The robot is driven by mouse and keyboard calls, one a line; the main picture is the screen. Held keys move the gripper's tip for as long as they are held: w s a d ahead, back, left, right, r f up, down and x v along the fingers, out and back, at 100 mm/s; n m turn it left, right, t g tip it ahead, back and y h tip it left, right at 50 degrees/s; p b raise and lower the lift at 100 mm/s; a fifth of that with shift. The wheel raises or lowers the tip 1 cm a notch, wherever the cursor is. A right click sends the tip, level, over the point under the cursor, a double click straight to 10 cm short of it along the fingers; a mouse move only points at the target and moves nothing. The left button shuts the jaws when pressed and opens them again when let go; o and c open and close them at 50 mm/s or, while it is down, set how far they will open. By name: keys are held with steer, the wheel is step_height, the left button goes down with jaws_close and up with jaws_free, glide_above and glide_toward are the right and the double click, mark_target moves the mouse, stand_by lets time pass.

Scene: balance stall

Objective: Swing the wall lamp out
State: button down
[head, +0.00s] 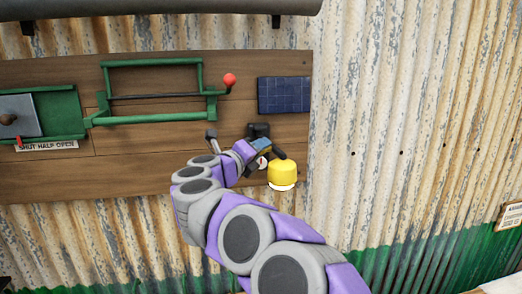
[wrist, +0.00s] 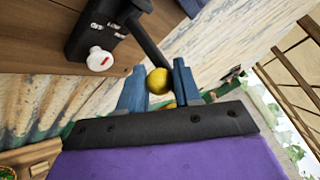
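The wall lamp has a yellow shade (head: 282,174) with a pale lower rim, hanging from a black arm off a black bracket (head: 258,132) on the wooden board. In the wrist view the bracket (wrist: 96,28) is at upper left, its black arm (wrist: 150,45) slanting down toward my fingers. A round yellow part of the lamp (wrist: 159,80) shows in the gap between the fingers. My gripper (wrist: 159,88) has its two blue fingers apart; contact with the lamp is unclear. In the head view my gripper (head: 264,148) is just left of the shade, partly covering the bracket.
A white knob with a red mark (wrist: 99,58) sits on the bracket. A dark blue panel (head: 284,95) is above the lamp. A green frame with a red ball handle (head: 230,80) is to the left. Bare corrugated wall (head: 400,120) lies right of the board.

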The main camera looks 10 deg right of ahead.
steer(key=c, duration=1.1)
jaws_free()
steer(key=shift+w+a+f, duration=0.15)
steer(key=shift+a+f, duration=0.05)
steer(key=shift+f, duration=0.25)
steer(key=shift+c, duration=0.2)
steer(key=o, duration=0.3)
steer(key=shift+w+a, duration=0.3)
steer(key=shift+a, duration=0.05)
steer(key=shift+r, duration=0.1)
steer(key=b+v, duration=0.3)
steer(key=v, duration=1.4)
steer(key=shift+a, duration=0.2)
